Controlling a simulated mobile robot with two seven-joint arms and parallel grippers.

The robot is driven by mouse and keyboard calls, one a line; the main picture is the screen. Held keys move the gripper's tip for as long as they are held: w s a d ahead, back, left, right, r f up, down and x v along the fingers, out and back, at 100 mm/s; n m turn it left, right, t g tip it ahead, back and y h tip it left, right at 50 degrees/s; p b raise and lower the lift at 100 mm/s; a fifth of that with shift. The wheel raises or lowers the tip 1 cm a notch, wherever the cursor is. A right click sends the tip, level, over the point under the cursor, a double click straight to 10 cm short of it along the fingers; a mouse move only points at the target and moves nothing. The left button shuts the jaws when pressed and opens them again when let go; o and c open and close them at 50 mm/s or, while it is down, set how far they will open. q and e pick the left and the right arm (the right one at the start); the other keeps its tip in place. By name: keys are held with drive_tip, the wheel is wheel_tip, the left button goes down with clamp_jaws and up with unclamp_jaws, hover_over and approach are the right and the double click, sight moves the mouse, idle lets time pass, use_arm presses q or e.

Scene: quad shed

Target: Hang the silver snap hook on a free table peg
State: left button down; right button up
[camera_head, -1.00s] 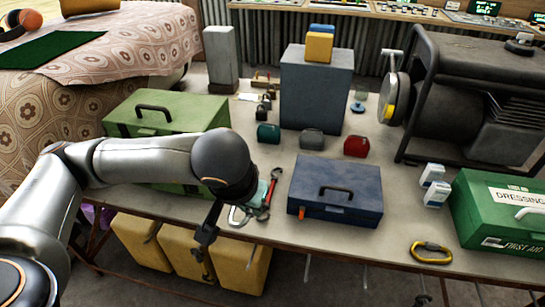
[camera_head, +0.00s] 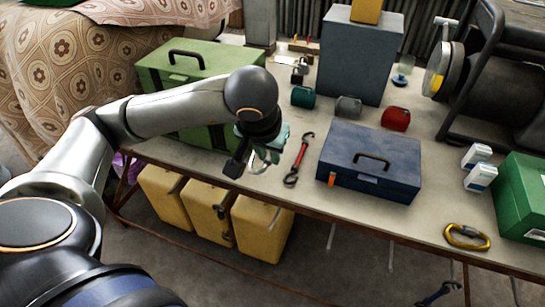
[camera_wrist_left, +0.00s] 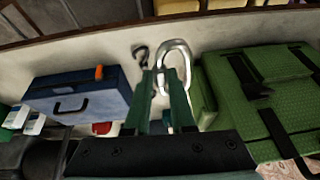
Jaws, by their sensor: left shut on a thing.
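My left gripper (camera_head: 268,148), with green fingers, is shut on the silver snap hook (camera_head: 262,161) over the table (camera_head: 448,206) near its front edge. In the left wrist view the snap hook (camera_wrist_left: 173,52) stands out past the fingertips (camera_wrist_left: 166,84). In the head view the wrist partly hides it; I cannot tell how far it is above the tabletop. Thin pale pegs (camera_head: 331,236) show below the table's front edge, with another peg (camera_head: 391,257) farther right. A dark blue item (camera_head: 439,293) hangs low at the right. My right gripper is not in view.
A red strap with dark hooks (camera_head: 300,158) lies right of the gripper, then a blue toolbox (camera_head: 369,163) and a yellow carabiner (camera_head: 466,237). A green case (camera_head: 160,78) stands behind my arm. Yellow canisters (camera_head: 262,228) stand below the table's left part.

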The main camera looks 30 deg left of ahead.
use_arm(q)
drive_tip(key=w+a+f, duration=0.2)
drive_tip(key=w, duration=0.2)
hover_over(276, 167)
drive_tip(key=f, duration=0.4)
drive_tip(key=shift+s+d+f, duration=0.15)
drive_tip(key=shift+s+f, duration=0.2)
drive_tip(key=shift+s, duration=0.05)
drive_tip(key=x, duration=0.3)
drive_tip(key=shift+s+f, duration=0.15)
drive_tip(key=shift+f, duration=0.25)
drive_tip(key=shift+f+b, duration=0.25)
drive_tip(key=shift+b, duration=0.1)
drive_tip(key=c, duration=0.8)
unclamp_jaws()
drive_tip(key=shift+o, duration=0.2)
